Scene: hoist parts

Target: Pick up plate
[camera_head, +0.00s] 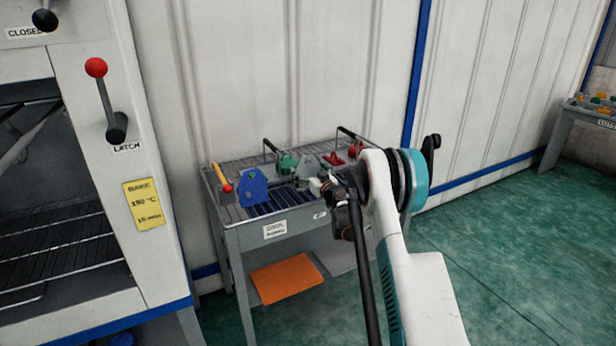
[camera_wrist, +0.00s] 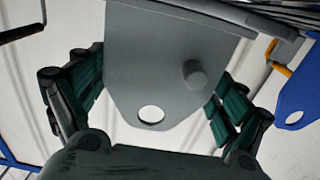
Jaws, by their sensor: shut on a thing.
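The plate is a grey metal piece with a rounded narrow end, a round hole and a short peg; it fills the middle of the wrist view (camera_wrist: 165,50). In the head view the grey plate (camera_head: 304,168) stands at the rack, beside a blue plate (camera_head: 253,187). My gripper (camera_wrist: 158,95) has green-padded fingers on both sides of the grey plate and is shut on it. In the head view my gripper (camera_head: 322,186) is at the plate's near side, partly hidden by my own wrist. I cannot tell whether the plate touches the rack.
The slotted rack table (camera_head: 240,234) also holds a green part (camera_head: 287,163) and red parts (camera_head: 334,159). A yellow-and-red handled tool (camera_head: 222,178) lies at its left end. An orange sheet (camera_head: 286,279) is on the lower shelf. A white cabinet (camera_head: 160,255) stands close on the left.

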